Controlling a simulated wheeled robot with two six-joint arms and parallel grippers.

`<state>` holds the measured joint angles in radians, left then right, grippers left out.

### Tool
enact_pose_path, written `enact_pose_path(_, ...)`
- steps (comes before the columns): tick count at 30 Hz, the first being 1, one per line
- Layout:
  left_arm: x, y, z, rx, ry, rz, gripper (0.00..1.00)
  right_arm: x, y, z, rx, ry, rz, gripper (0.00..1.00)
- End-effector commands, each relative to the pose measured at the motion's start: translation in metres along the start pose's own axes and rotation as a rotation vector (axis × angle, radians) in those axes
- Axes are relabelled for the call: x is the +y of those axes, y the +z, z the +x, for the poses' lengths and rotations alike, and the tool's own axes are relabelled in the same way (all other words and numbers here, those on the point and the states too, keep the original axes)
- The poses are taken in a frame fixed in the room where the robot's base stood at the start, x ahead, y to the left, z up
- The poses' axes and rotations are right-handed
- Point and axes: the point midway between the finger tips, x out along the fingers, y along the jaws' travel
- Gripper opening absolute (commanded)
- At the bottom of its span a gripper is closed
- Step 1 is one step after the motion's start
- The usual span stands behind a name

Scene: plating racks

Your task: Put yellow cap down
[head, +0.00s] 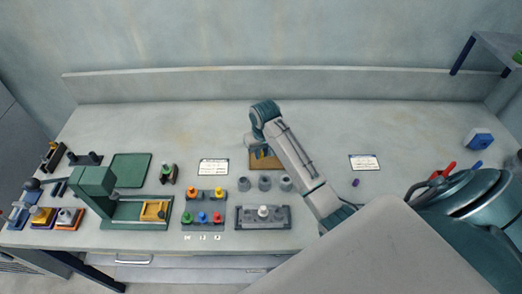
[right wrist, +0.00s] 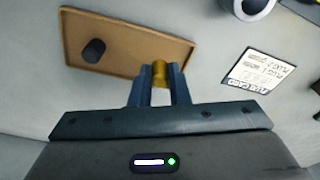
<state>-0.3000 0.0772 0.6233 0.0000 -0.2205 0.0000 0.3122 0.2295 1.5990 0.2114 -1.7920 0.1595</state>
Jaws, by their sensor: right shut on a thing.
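My right gripper (head: 258,150) is at the middle of the bench, over the brown tray (head: 268,163). In the right wrist view its two fingers are shut on the yellow cap (right wrist: 159,72), a small golden cylinder. The cap shows against the near rim of the brown tray (right wrist: 178,24); I cannot tell whether it touches the tray. A dark cylinder (right wrist: 94,50) lies on the tray, apart from the cap. In the head view my wrist hides the cap and part of the tray. My left gripper is not in view.
Grey cups (head: 264,183) stand just in front of the tray. A grey rack (head: 246,222) and racks with coloured caps (head: 187,217) stand nearer the front. A white label card (head: 214,167) lies left of the tray. A green press (head: 95,185) stands further left. The bench behind is clear.

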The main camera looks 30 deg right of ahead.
Motion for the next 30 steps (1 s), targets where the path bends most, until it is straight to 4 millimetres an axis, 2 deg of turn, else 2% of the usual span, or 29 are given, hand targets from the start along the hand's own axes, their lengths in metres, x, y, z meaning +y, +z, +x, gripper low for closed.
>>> enact_pose_path(3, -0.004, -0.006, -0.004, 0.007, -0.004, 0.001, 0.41, 0.004, -0.01, 0.002, 0.0, 0.0, -0.001, 0.0)
enact_pose_path(8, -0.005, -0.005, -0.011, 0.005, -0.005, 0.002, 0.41, 0.008, -0.019, 0.005, -0.002, 0.0, 0.0, 0.0)
enact_pose_path(12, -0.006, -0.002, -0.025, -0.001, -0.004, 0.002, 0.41, 0.007, -0.015, 0.026, -0.004, -0.001, 0.0, 0.0)
enact_pose_path(15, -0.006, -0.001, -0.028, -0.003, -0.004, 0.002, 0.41, 0.008, -0.014, 0.036, -0.001, 0.0, -0.001, 0.0)
enact_pose_path(26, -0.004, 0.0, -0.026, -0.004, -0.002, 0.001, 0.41, 0.007, -0.013, 0.042, 0.0, 0.0, -0.001, 0.0)
enact_pose_path(27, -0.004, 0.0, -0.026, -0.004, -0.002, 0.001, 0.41, 0.007, -0.013, 0.043, 0.0, 0.0, -0.001, 0.2)
enact_pose_path(30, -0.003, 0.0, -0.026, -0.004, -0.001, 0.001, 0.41, 0.007, -0.013, 0.042, 0.0, 0.0, -0.001, 0.37)
